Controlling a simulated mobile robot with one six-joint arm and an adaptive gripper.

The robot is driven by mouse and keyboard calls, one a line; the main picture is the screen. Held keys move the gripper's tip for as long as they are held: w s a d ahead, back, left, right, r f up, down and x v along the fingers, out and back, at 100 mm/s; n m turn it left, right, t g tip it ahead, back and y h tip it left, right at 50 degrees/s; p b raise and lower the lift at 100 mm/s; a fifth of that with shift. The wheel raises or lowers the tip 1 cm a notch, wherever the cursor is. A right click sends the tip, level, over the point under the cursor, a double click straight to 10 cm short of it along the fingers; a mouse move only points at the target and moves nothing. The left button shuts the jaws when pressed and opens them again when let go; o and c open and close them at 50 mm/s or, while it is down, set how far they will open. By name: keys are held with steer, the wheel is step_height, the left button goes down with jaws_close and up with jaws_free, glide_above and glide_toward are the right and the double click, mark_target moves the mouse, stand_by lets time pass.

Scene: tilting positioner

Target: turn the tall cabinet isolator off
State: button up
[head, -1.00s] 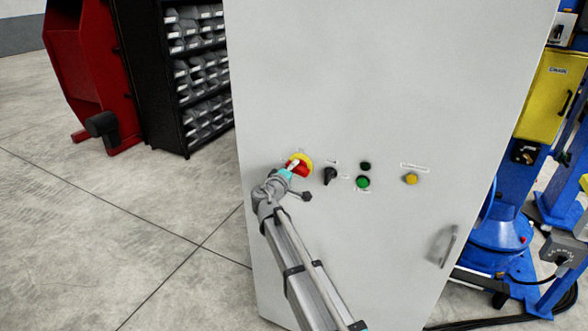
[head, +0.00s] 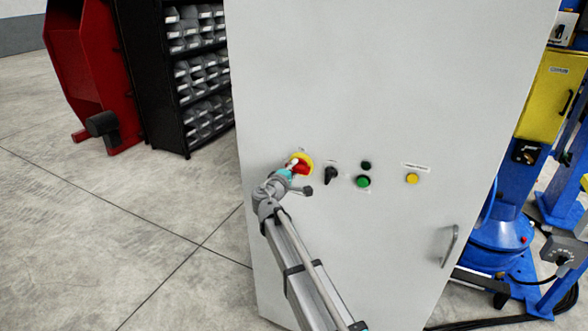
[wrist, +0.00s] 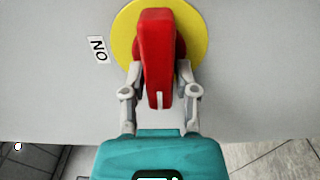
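The isolator is a red handle (wrist: 158,50) on a round yellow plate (wrist: 192,28), on the front of the tall grey cabinet (head: 390,90). In the wrist view an "ON" label (wrist: 98,49) sits left of the plate, and the handle's long side runs up and down, across the direction of that label. My gripper (wrist: 160,80) has one finger on each side of the handle, and the fingertips appear to press on it. In the head view the handle (head: 302,169) is partly hidden behind my gripper (head: 291,166).
Right of the isolator are a black selector knob (head: 331,175), a black button (head: 366,165), a green button (head: 363,182) and a yellow one (head: 412,179). A door handle (head: 449,245) is lower right. A bin shelf (head: 200,75) stands left; blue equipment stands right.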

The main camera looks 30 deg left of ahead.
steer(key=shift+o, duration=1.1)
steer(key=s, duration=1.2)
